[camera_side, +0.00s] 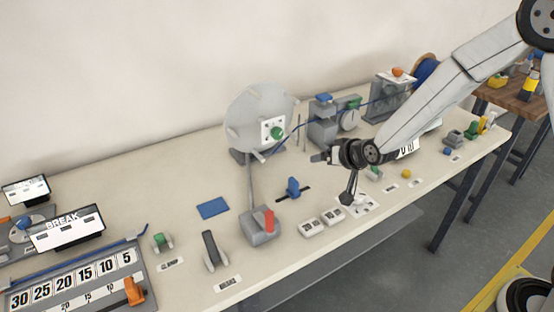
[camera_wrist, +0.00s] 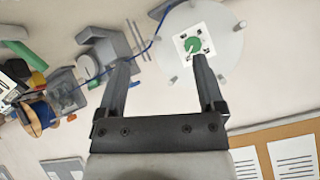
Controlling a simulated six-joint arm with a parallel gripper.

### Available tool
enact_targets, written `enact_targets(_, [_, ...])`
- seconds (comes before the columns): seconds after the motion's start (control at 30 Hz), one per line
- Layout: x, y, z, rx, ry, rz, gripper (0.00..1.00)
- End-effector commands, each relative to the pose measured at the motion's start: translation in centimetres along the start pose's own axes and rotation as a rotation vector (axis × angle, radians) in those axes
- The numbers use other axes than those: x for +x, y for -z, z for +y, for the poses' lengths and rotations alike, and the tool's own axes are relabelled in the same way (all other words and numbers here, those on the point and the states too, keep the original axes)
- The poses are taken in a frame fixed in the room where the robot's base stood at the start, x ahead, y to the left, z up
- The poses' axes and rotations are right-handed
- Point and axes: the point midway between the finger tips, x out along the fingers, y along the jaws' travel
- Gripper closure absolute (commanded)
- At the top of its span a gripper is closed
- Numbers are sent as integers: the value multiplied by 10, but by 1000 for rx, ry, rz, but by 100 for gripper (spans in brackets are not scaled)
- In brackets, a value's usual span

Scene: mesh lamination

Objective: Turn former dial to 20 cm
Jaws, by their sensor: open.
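The former is a large pale grey disc (camera_side: 243,108) standing upright near the wall. It carries a white square dial plate (camera_side: 266,124) with a green knob (camera_side: 277,133). The marks on the plate are too small to read. In the wrist view the green knob (camera_wrist: 192,44) sits on the plate, ahead of the right finger and apart from it. My gripper (camera_side: 318,157) is to the right of the disc, above the table, with its fingers pointing left. In the wrist view my gripper (camera_wrist: 161,62) is open, with nothing between the fingers.
A blue strand (camera_side: 310,122) runs from the disc to a blue spool (camera_side: 426,70) at the back right. Grey devices (camera_side: 322,125) stand right of the disc. A red-topped grey block (camera_side: 262,228) and a blue lever (camera_side: 293,187) stand in front. Wall space above the disc is clear.

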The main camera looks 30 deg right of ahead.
Motion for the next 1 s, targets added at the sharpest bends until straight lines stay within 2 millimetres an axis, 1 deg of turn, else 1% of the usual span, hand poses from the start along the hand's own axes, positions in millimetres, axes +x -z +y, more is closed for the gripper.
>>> enact_targets(0.03, [13,4,-5,28,18,43,13])
enact_targets(0.2, [48,21,-19,132,88,203,13])
enact_targets(0.4, [81,33,-32,250,188,384,13])
enact_targets(0.5, [93,36,-36,301,238,465,13])
enact_targets(0.7, [105,38,-42,369,316,574,13])
enact_targets(1.0, [107,39,-43,388,340,607,13])
